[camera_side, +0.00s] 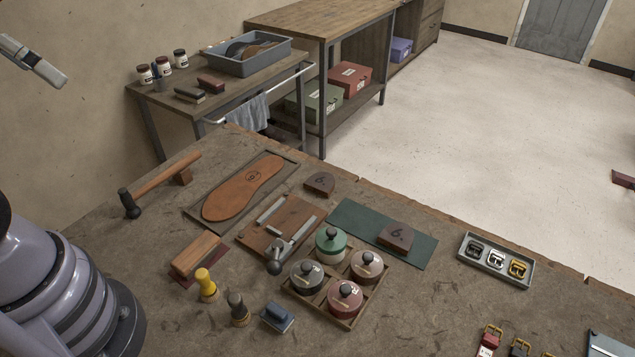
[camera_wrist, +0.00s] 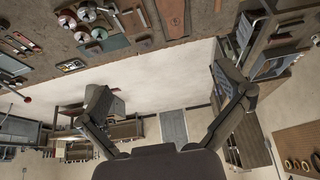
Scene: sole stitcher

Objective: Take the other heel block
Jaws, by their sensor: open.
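Two dark brown heel blocks marked with a 6 show in the side view. One heel block (camera_side: 319,184) lies on the bare bench top, right of the sole. The other heel block (camera_side: 397,236) lies on a dark green mat (camera_side: 352,216). In the wrist view the bench is at the top, and the blocks are too small to make out well. My gripper (camera_wrist: 165,100) has its two fingers spread wide with nothing between them. It is away from both blocks, with the floor and far wall behind it.
A rack of lidded pots (camera_side: 335,278) stands close in front of the mat. A clamp board (camera_side: 281,225) and a brown sole on a tray (camera_side: 243,187) lie to the left. A buckle tray (camera_side: 495,259) is to the right. Bare bench lies right of the mat.

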